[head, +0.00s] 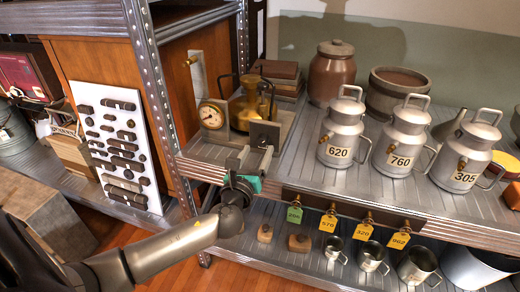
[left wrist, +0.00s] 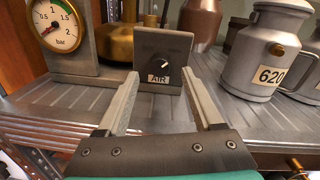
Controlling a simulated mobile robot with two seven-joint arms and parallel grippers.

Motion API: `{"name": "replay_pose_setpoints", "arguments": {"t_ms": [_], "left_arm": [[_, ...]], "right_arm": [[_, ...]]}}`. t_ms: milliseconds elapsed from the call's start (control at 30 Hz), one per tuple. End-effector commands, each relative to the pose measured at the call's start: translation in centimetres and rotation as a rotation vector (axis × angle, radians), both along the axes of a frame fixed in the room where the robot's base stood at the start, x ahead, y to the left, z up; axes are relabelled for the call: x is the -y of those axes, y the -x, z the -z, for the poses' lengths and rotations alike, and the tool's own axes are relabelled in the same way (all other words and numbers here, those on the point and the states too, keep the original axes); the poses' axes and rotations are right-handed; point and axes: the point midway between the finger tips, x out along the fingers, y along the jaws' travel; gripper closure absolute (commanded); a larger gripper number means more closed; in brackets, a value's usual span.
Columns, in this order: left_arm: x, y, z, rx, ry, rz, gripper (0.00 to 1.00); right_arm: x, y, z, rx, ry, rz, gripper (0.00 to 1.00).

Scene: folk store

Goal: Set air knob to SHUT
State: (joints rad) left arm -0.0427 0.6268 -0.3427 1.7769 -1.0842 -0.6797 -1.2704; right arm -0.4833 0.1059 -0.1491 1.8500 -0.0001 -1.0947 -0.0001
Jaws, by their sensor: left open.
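The air knob (left wrist: 162,67) is a dark round knob on the front of a small dark box, above a white AIR label (left wrist: 157,77). A white mark on the knob points up and to the right in the left wrist view. I see no SHUT marking that I can read. The knob's box (head: 265,134) stands at the front of a grey tray in the head view. My left gripper (left wrist: 160,88) is open and empty, its two fingers pointing toward the box, one on each side of the knob in that view. It also shows in the head view (head: 249,160), just in front of the box.
A pressure gauge (left wrist: 56,24) stands left of the box, with a brass vessel (head: 249,104) behind. Milk cans, the closest labelled 620 (head: 341,133), stand to the right on the metal shelf. Tags and metal cups (head: 371,256) are below. A metal post (head: 160,100) rises at left.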

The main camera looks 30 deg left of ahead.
Motion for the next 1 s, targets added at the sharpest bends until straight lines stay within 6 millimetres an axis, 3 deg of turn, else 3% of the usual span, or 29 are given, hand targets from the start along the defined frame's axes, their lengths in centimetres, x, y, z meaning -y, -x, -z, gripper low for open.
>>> {"name": "replay_pose_setpoints", "arguments": {"t_ms": [267, 667, 1000], "left_arm": [[-0.8, -2.6, 0.1, 0.000, 0.000, 0.000, 0.32], [-0.9, -3.1, 0.0, -0.001, 0.001, 0.000, 0.32], [-0.9, -3.1, 0.0, -0.001, 0.001, 0.000, 0.70]], "right_arm": [[-0.1, -0.8, -1.5, 0.026, -0.003, 0.001, 0.50], [-0.1, -0.9, -1.9, 0.029, -0.004, 0.002, 0.50], [-0.1, -0.9, -1.9, 0.029, -0.004, 0.001, 0.50]]}}
